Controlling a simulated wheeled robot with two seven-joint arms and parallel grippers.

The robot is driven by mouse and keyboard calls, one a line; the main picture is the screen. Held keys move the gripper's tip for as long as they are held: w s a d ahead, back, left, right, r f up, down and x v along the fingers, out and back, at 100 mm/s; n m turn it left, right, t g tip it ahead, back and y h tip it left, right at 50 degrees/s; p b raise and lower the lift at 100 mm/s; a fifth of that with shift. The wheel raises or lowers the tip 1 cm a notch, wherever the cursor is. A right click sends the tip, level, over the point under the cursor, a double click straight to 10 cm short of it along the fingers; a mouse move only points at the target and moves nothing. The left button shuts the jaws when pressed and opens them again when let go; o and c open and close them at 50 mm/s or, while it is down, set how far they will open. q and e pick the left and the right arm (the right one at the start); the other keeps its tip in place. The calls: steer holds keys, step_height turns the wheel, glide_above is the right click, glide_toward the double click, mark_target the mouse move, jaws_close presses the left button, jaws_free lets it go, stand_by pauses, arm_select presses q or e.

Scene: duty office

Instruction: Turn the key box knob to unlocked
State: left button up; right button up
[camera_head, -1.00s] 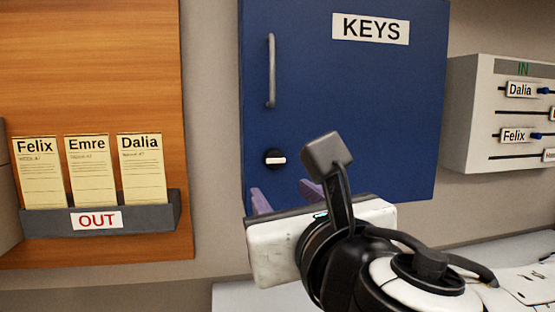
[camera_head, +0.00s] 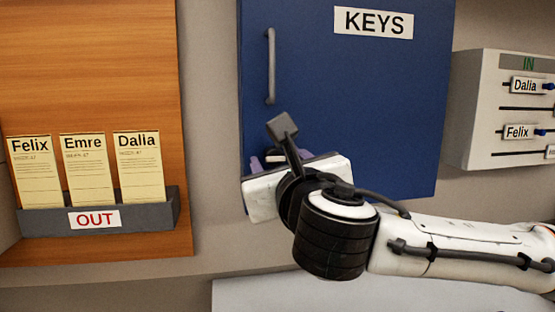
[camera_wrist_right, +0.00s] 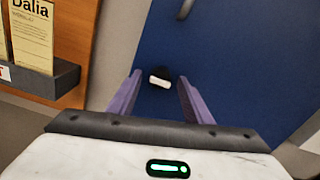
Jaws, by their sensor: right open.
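The blue key box (camera_head: 350,90) with a "KEYS" label and a vertical grey handle (camera_head: 271,66) is on the wall, its door shut. Its black knob with a white bar shows in the right wrist view (camera_wrist_right: 159,78), the bar lying roughly level; in the head view the knob (camera_head: 276,158) is partly hidden behind my gripper. My right gripper (camera_head: 278,160) is in front of the knob. In the right wrist view its purple fingers (camera_wrist_right: 160,97) are open, one on each side of the knob in the picture; contact cannot be told. My left gripper is out of view.
A grey "OUT" card holder (camera_head: 150,215) with several name cards hangs on a wooden board (camera_head: 90,60) at left. A white "IN" slider box (camera_head: 480,105) is at right. A pale surface (camera_head: 260,296) lies below the key box.

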steer(key=c, duration=1)
steer(key=shift+c, duration=0.2)
steer(key=m, duration=0.4)
steer(key=shift+m, duration=0.4)
steer(key=m, duration=0.4)
steer(key=shift+m+b, duration=0.3)
steer(key=m, duration=0.4)
steer(key=shift+m+p, duration=0.3)
steer(key=shift+m, duration=1.9)
